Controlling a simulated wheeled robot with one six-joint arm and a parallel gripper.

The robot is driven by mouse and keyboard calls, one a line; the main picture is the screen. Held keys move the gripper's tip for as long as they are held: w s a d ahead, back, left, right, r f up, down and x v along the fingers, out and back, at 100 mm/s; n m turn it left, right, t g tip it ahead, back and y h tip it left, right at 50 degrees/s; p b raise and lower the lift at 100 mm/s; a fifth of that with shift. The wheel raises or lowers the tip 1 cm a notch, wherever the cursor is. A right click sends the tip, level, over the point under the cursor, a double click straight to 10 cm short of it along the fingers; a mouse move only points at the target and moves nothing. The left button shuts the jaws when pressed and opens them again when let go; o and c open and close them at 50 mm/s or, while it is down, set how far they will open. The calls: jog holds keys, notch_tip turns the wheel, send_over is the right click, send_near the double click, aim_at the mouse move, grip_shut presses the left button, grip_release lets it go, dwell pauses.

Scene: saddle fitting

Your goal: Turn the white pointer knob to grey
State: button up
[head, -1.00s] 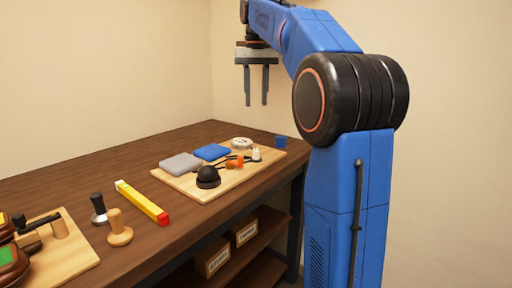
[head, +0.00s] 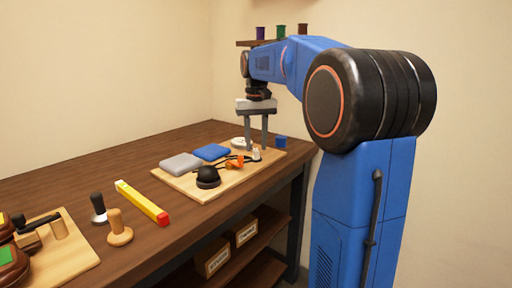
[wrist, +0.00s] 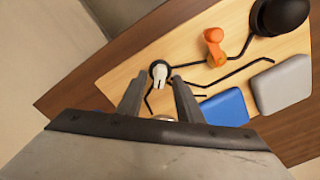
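The white pointer knob (head: 257,154) stands near the back right of the wooden board (head: 187,191). In the wrist view the white knob (wrist: 159,72) has a dark rim and sits just beyond the fingertips. Which way it points is unclear. My gripper (head: 256,147) hangs fingers down over it. In the wrist view my gripper (wrist: 157,80) is open, one finger on each side of the knob; contact cannot be told. Dark lines run over the board near the knob. A grey pad (head: 181,164) and a blue pad (head: 212,152) lie left of it.
A white round piece (head: 239,141) and a blue block (head: 280,141) are near the gripper. A yellow bar (head: 142,201) lies further left on the table.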

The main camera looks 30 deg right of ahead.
jog(key=shift+f, duration=0.85)
grip_shut()
